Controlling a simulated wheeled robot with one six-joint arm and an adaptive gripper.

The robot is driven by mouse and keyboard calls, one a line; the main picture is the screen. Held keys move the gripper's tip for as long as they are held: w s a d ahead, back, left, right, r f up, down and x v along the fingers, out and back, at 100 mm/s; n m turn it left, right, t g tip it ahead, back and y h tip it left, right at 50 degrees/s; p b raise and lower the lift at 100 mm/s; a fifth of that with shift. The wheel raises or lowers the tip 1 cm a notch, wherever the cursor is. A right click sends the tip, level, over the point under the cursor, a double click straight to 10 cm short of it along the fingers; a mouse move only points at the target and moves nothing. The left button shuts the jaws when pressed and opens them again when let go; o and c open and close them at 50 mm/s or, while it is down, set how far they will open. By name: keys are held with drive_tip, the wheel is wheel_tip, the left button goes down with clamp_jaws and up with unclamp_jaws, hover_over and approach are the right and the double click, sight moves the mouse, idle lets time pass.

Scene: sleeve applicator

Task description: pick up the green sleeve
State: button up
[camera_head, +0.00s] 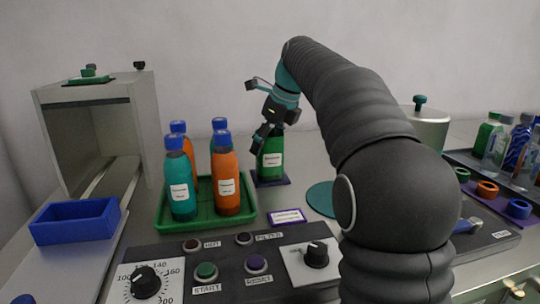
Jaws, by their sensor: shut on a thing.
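The green sleeve (270,161) is a bottle-shaped green piece with a white label. It stands upright on a small dark purple pad (275,182), just behind the green tray. My gripper (266,136) comes down from above and is shut on its upper part. The fingers hide the top of the green piece, and I cannot see whether a bottle is inside it. I cannot tell any gap between its bottom and the pad.
The green tray (207,221) holds teal and orange bottles with blue caps, close left. A blue bin (76,221) and a grey open housing (100,135) stand further left. A control panel (220,262) lies in front. Bottles and coloured rings (487,189) stand at right.

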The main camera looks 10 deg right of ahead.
drive_tip(key=shift+r, duration=0.15)
drive_tip(key=shift+r, duration=3.4)
drive_tip(key=s+d, duration=1.2)
drive_tip(key=shift+s+d+b, duration=0.35)
drive_tip(key=shift+d+b, duration=0.05)
drive_tip(key=shift+r+p, duration=0.7)
drive_tip(key=shift+r, duration=0.8)
